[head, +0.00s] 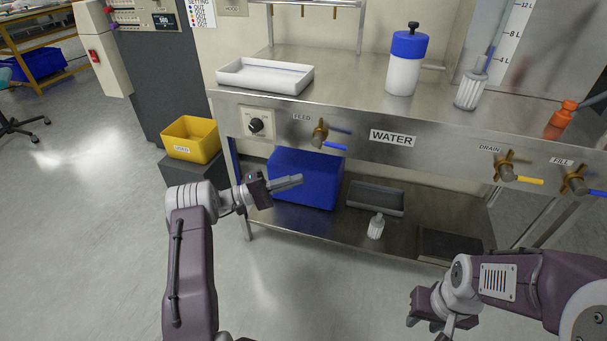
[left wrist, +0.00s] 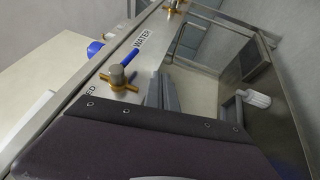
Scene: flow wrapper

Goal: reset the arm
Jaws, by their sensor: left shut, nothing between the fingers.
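My left arm (head: 190,250) comes up from the bottom left of the head view, bent at the wrist. My left gripper (head: 300,180) is shut and empty, its fingers pointing right in front of the steel bench, below the feed valve (head: 320,134). The left wrist view shows dark purple housing across its lower part, with the bench's WATER label beyond it. My right arm (head: 540,285) comes in from the right. My right gripper (head: 443,325) hangs low at the bottom edge; its fingertips are cut off or hidden, so its opening cannot be told.
A yellow bin (head: 190,140) stands left. The floor in front is clear.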

